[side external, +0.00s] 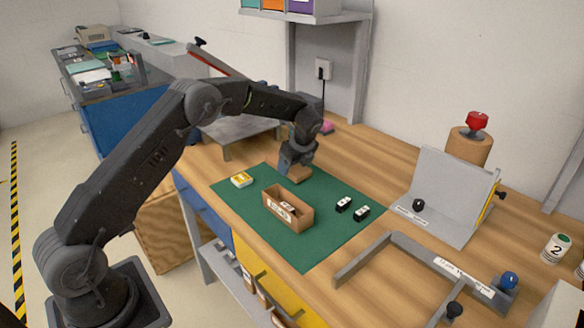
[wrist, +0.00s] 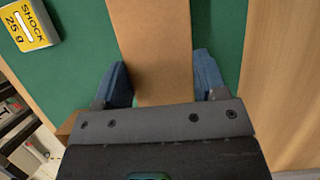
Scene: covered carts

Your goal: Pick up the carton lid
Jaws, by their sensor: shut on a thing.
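The carton lid (wrist: 152,45) is a plain brown cardboard piece that runs up the wrist view between my fingers. My gripper (wrist: 164,85) has a blue finger on each side of it and is shut on it. In the side view my gripper (side external: 294,163) is low over the back of the green mat, and a brown part of the lid (side external: 291,174) shows just under it. I cannot tell whether the lid touches the mat. The open brown carton (side external: 288,211) stands in front of it on the mat, with a labelled thing inside.
A yellow and white "SHOCK 25 g" block (wrist: 30,23) lies left of my gripper; it also shows in the side view (side external: 242,180). Two small black-and-white pieces (side external: 352,207) lie on the green mat (side external: 318,245). A grey bracket (side external: 445,200) and grey frame (side external: 405,245) stand to the right.

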